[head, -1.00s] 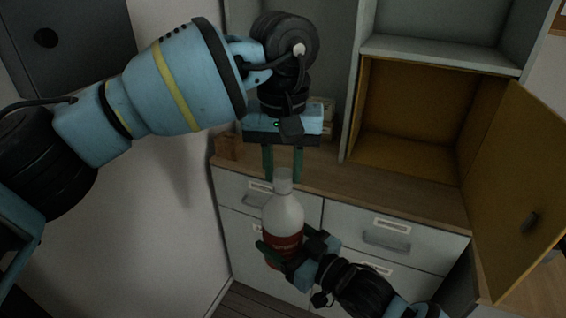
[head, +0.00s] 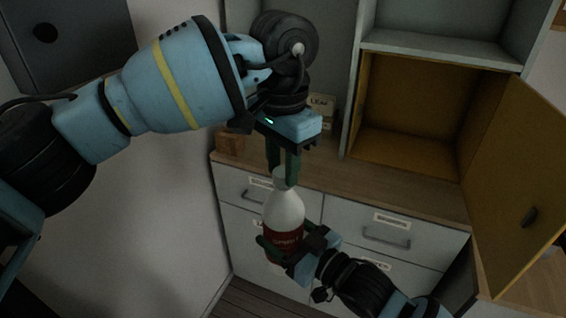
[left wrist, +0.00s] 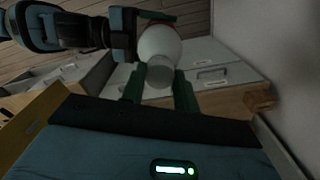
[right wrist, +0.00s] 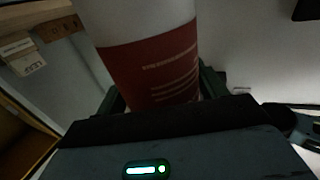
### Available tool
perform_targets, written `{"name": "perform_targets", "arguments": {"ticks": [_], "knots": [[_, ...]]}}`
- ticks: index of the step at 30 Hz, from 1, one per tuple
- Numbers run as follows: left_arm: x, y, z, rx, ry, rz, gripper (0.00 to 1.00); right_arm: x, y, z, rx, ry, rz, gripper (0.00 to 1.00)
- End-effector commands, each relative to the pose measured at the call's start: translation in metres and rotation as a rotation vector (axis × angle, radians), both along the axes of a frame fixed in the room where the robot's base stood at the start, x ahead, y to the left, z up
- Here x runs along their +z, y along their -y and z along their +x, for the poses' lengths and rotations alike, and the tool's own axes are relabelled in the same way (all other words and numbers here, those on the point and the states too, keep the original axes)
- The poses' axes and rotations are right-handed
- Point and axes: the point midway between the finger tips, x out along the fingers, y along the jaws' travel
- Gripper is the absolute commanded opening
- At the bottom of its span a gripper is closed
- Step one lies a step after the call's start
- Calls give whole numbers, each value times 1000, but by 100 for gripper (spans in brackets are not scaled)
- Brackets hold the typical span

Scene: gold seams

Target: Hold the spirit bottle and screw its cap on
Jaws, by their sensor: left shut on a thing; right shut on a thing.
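The spirit bottle (head: 286,212) is white with a red label and stands nearly upright in front of the counter, held in the air. My right gripper (head: 283,250) is shut on its lower body; the red label (right wrist: 152,65) fills the gap between the fingers in the right wrist view. My left gripper (head: 282,172) points down from above, its fingers on either side of the pale cap (head: 281,177) at the bottle's top. In the left wrist view the round cap (left wrist: 159,73) sits between the fingers, in line with the bottle (left wrist: 160,42). The seam between cap and neck cannot be made out.
A wooden counter (head: 390,192) with labelled grey drawers (head: 386,232) lies behind the bottle. An open yellow cabinet (head: 405,145) has its door (head: 520,190) swung out at the right. Small boxes (head: 320,108) stand at the counter's back. A pale wall is close at the left.

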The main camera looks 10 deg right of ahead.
Motion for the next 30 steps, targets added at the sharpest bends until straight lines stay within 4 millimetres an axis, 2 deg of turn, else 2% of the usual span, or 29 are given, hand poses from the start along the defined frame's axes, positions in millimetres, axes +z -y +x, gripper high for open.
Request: {"name": "perform_targets", "arguments": {"ticks": [5, 14, 15, 19, 30], "knots": [[1, -1, 0, -109, 2, 0, 9, 3, 0, 0, 1, 7, 4, 7], [1, -1, 1, -117, 2, 0, 9, 3, 0, 0, 1, 7, 4, 7], [1, -1, 1, -117, 2, 0, 34, 3, 0, 0, 1, 7, 4, 7], [1, -1, 0, -117, 2, 0, 51, 3, 0, 0, 1, 7, 4, 7], [5, 0, 0, -117, 2, 0, 52, 4, 0, 0, 1, 8, 4, 7]]}}
